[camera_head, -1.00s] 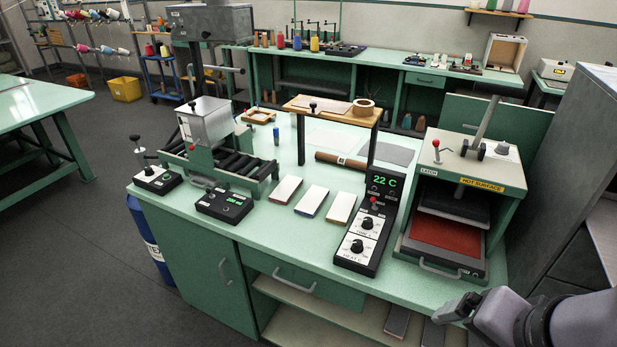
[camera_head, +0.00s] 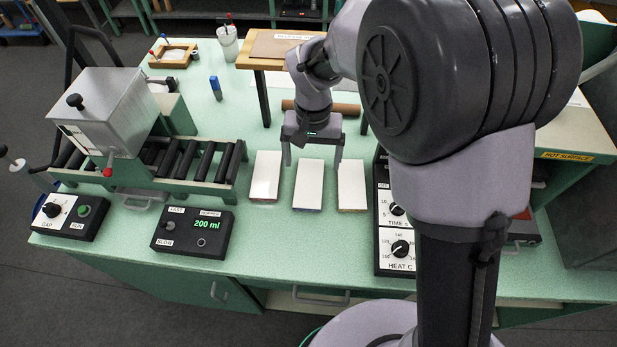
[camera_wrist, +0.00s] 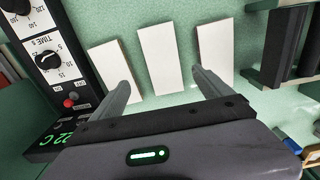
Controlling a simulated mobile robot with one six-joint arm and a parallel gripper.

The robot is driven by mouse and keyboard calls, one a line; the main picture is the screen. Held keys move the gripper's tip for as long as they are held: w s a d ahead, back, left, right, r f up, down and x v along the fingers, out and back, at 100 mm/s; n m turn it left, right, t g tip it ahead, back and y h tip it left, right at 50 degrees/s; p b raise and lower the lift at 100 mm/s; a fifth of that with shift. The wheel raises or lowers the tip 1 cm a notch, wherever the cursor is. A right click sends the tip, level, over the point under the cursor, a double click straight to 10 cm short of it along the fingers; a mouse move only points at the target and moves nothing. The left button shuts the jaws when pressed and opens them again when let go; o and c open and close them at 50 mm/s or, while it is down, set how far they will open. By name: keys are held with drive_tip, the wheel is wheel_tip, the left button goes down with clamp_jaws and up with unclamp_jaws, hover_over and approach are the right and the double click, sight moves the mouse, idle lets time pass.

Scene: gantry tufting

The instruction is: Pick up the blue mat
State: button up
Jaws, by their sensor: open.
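Three flat rectangular mats with white tops lie side by side on the green bench. The middle one (camera_head: 308,188) shows a thin bluish front edge, so it appears to be the blue mat. The left mat (camera_head: 265,177) has a reddish edge and the right mat (camera_head: 352,187) a brownish one. My gripper (camera_head: 313,164) is open and empty, pointing down over the back part of the middle mat, its fingers to either side. In the wrist view the middle mat (camera_wrist: 160,53) lies between and beyond my fingertips (camera_wrist: 163,82); the height gap is hard to judge.
A roller conveyor (camera_head: 185,160) with a hopper (camera_head: 100,110) stands left of the mats. A timer and heat panel (camera_head: 397,250) is close on the right, partly behind my arm. A wooden shelf (camera_head: 258,55) and a brown roll (camera_head: 345,109) are behind. Bench in front is clear.

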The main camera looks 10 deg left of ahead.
sight(309, 182)
drive_tip(key=f+b, duration=0.1)
drive_tip(key=f, duration=0.2)
drive_tip(key=f+b, duration=0.1)
drive_tip(key=f, duration=0.2)
drive_tip(key=f+b, duration=0.1)
drive_tip(key=f, duration=0.2)
drive_tip(key=shift+a+b, duration=0.3)
drive_tip(key=shift+a, duration=0.05)
drive_tip(key=shift+r, duration=0.1)
drive_tip(key=shift+c, duration=0.4)
drive_tip(key=c, duration=1.4)
drive_tip(key=shift+r, duration=0.1)
